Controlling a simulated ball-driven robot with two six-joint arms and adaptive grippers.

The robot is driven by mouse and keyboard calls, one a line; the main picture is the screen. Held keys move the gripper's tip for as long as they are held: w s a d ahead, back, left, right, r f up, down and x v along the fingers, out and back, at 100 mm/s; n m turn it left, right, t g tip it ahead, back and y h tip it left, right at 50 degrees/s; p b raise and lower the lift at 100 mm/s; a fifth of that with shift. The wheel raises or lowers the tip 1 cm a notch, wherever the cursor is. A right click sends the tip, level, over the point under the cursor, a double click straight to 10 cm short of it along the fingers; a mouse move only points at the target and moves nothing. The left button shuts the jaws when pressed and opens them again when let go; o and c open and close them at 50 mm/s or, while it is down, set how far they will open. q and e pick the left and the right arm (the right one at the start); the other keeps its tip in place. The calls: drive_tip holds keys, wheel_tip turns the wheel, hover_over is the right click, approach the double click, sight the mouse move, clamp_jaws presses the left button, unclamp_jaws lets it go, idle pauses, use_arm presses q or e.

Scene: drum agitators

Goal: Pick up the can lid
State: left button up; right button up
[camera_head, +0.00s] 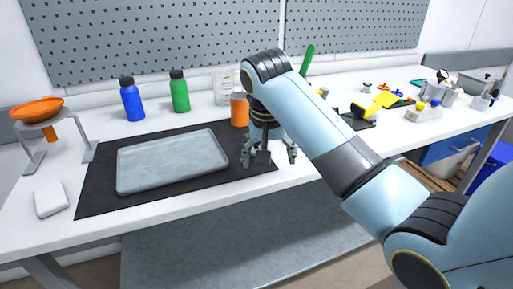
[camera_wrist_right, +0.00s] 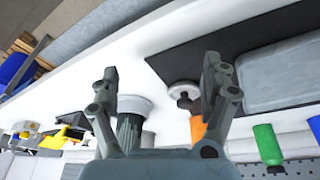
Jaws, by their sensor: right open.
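My right gripper (camera_head: 270,158) points down near the right end of the black mat, over the white table. In the right wrist view its fingers (camera_wrist_right: 160,70) are spread wide with nothing between them. A small round pale piece with a dark centre, likely the can lid (camera_wrist_right: 185,90), shows in that view beside the right finger, close to the mat edge and apart from the fingers. I cannot make it out in the head view, where my gripper and arm cover that area. My left gripper is not in view.
A dark ribbed can (camera_wrist_right: 130,130) with a pale rim is near the left finger. A grey tray (camera_head: 172,162) lies on the black mat (camera_head: 100,200). Blue (camera_head: 132,102) and green (camera_head: 179,95) bottles stand behind.

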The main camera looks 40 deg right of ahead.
sight(256, 145)
drive_tip(key=w+d+r+m, duration=0.1)
drive_tip(key=w+r+m, duration=0.3)
drive_tip(key=w+r, duration=0.4)
drive_tip(key=shift+g, duration=0.3)
drive_tip(key=x, duration=0.4)
drive_tip(key=shift+w+d+f, duration=0.2)
drive_tip(key=shift+d, duration=0.2)
drive_tip(key=x, duration=0.6)
drive_tip(key=shift+a+f, duration=0.15)
drive_tip(key=shift+a, duration=0.1)
drive_tip(key=c, duration=0.9)
drive_tip(key=shift+c, duration=0.2)
